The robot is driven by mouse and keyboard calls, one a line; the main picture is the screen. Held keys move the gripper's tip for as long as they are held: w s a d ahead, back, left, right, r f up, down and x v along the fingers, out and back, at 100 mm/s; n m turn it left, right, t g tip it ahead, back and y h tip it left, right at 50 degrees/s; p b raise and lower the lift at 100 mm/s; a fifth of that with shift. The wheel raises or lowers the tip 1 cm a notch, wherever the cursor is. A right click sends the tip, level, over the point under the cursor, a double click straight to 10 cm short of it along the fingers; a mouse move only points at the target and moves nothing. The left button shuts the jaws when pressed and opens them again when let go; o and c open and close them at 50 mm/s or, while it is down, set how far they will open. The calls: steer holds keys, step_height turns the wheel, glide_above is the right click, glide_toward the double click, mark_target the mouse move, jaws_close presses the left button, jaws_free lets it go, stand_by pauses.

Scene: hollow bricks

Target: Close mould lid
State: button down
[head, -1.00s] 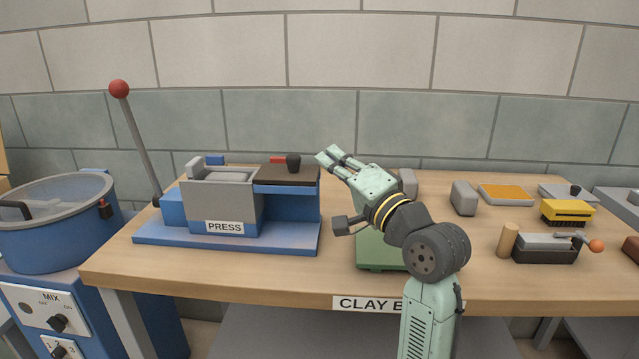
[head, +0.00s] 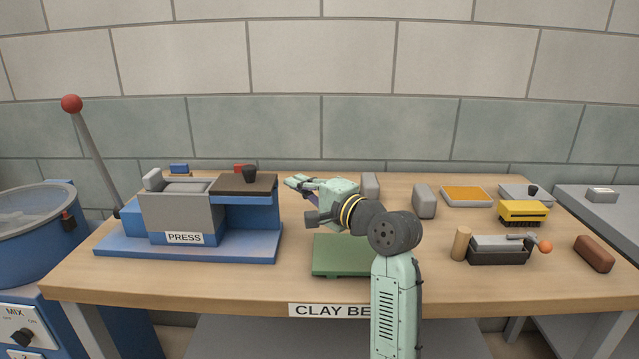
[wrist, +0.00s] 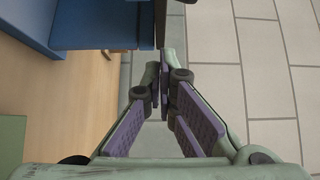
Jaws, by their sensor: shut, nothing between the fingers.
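The blue and grey press (head: 178,216) stands at the left of the bench. Its grey mould box (head: 188,187) shows an uncovered top. The mould lid, a dark brown plate (head: 232,186) with a black knob (head: 250,174), lies to the right of that box on a blue support. My gripper (head: 290,182) is shut and empty, just right of the lid's right edge in the picture, with a small gap between. In the wrist view my closed fingers (wrist: 165,62) point past the blue press side (wrist: 100,28); the knob is not clearly seen there.
A green plate (head: 340,262) lies on the bench below my arm. Grey blocks (head: 424,201), an orange-filled tray (head: 466,195), a yellow brush (head: 523,212) and a brown brick (head: 594,253) are to the right. The press's red-knobbed lever (head: 92,150) rises at the left.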

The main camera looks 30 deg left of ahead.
mark_target(271, 182)
steer(key=shift+s+a, duration=0.4)
steer(key=shift+a, duration=0.2)
steer(key=shift+a, duration=0.1)
steer(key=a, duration=0.1)
steer(key=s+a+p, duration=0.2)
steer(key=shift+s+a, duration=0.25)
steer(key=shift+a, duration=0.1)
steer(key=shift+w, duration=0.15)
